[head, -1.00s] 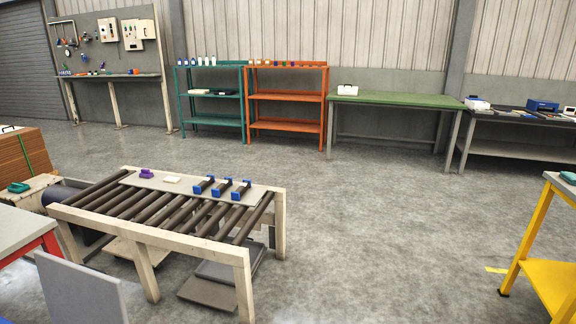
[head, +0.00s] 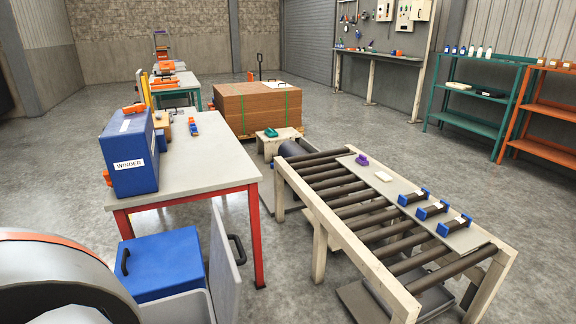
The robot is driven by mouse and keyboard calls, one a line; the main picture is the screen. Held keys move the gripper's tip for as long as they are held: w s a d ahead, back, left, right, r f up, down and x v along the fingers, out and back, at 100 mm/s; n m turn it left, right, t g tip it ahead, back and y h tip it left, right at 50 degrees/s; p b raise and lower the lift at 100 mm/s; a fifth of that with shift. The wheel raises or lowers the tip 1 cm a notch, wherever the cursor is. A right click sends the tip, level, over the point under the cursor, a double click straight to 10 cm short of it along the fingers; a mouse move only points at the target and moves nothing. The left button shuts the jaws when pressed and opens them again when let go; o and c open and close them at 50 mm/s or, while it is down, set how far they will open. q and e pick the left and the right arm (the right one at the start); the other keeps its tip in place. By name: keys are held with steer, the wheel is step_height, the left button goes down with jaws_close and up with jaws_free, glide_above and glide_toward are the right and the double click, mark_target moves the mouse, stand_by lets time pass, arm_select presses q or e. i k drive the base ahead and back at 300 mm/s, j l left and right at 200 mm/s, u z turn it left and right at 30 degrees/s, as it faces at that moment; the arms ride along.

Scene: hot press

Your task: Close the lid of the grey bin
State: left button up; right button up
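The grey bin (head: 190,308) stands at the bottom of the head view, left of centre, and its lower part is cut off by the picture edge. Its lid (head: 221,262) is a flat grey panel standing open, about upright, at the bin's right side. A black handle (head: 237,249) is on the lid's right face. A blue box (head: 165,262) with a black handle appears in or just behind the bin's opening; I cannot tell which. Neither of my grippers is in view.
A red-legged table (head: 205,165) with a blue WINDER box (head: 130,155) stands behind the bin. A roller conveyor (head: 350,200) stands to the right. A large round pale body with an orange stripe (head: 50,285) fills the lower left. Floor shows between table and conveyor.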

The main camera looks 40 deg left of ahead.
mark_target(225, 281)
steer(key=i+l+u, duration=0.15)
steer(key=u, duration=0.25)
steer(key=i+l+u, duration=0.2)
steer(key=u, duration=0.15)
steer(key=i+l+u, duration=0.1)
steer(key=u, duration=0.3)
steer(key=i+l+u, duration=0.1)
steer(key=u, duration=0.3)
steer(key=l+u, duration=0.6)
steer(key=u, duration=0.15)
steer(key=i+l+u, duration=0.1)
steer(key=l+u, duration=0.6)
steer(key=i, duration=0.05)
